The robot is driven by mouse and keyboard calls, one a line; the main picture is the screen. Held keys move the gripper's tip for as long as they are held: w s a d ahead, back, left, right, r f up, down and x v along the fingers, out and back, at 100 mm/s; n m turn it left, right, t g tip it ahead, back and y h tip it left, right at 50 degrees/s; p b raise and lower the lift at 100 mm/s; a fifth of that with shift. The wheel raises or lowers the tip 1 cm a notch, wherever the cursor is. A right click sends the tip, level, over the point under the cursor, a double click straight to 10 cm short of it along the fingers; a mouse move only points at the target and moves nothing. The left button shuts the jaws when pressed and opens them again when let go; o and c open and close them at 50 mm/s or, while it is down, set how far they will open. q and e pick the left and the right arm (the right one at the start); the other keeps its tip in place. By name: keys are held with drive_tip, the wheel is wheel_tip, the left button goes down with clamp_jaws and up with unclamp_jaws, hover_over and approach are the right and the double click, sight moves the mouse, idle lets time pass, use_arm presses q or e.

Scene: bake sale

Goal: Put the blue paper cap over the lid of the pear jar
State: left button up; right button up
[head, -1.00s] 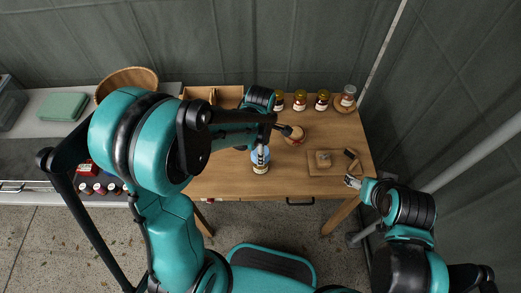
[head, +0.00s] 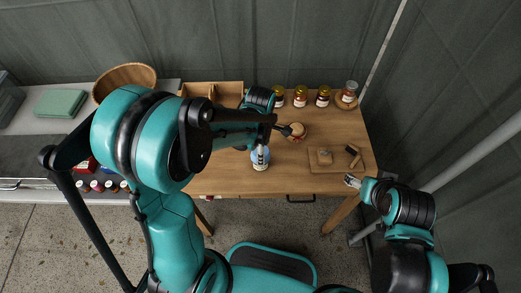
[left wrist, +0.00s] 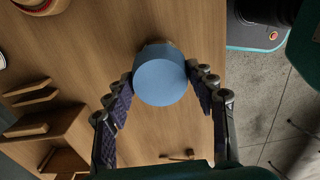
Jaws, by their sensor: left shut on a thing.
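The blue paper cap (head: 258,155) is in my left gripper near the table's front edge. In the left wrist view the cap (left wrist: 160,78) sits between the two fingertips of my left gripper (left wrist: 160,80), which is shut on it. A jar (head: 261,168) shows directly under the cap in the head view; I take it to be the pear jar. The cap hides its lid, and I cannot tell how far down the cap sits. My right gripper (head: 352,181) is by the table's front right edge, apart from the jar; its jaws are too small to read.
Several lidded jars (head: 300,97) line the table's back edge, the rightmost on a round wooden stand. A jar with a tan top and red band (head: 297,132) stands behind and right of the cap. A wooden board (head: 350,167) with small items lies at right.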

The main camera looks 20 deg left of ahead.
use_arm(q)
drive_tip(key=shift+f+b, duration=0.35)
drive_tip(key=shift+f, duration=0.1)
drive_tip(key=o, duration=0.8)
drive_tip(key=shift+c, duration=0.2)
wheel_tip(320, 180, up, 12)
idle(0.4)
